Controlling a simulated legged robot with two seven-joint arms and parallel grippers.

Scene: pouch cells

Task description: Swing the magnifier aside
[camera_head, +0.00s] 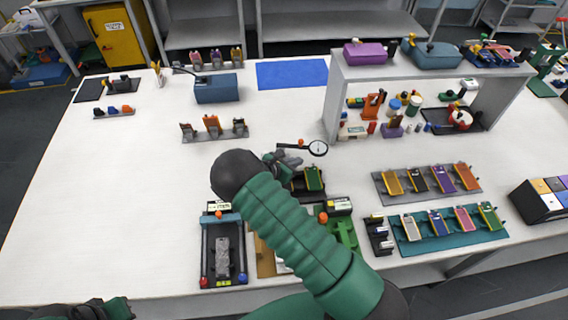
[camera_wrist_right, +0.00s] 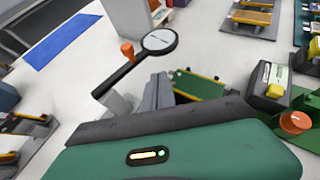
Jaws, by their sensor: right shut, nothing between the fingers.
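The magnifier (camera_head: 317,148) has a round lens in a black ring on a black arm with an orange knob. It stands near the middle of the table and also shows in the right wrist view (camera_wrist_right: 159,41), its arm slanting down-left. My right gripper (camera_head: 284,160) is beside the magnifier arm, left of the lens. Its grey fingers (camera_wrist_right: 158,92) are shut and empty, close to the arm; I cannot tell if they touch. A green cell (camera_wrist_right: 200,85) sits in a dark holder just beyond the fingers. My left arm's end (camera_head: 95,310) shows at the bottom left, its fingers unclear.
A black tray fixture (camera_head: 223,250) and a green fixture (camera_head: 345,232) stand at the front, partly behind my right arm. Cell racks (camera_head: 450,225) are at right, a shelf (camera_head: 334,100) behind. The left tabletop (camera_head: 110,190) is clear.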

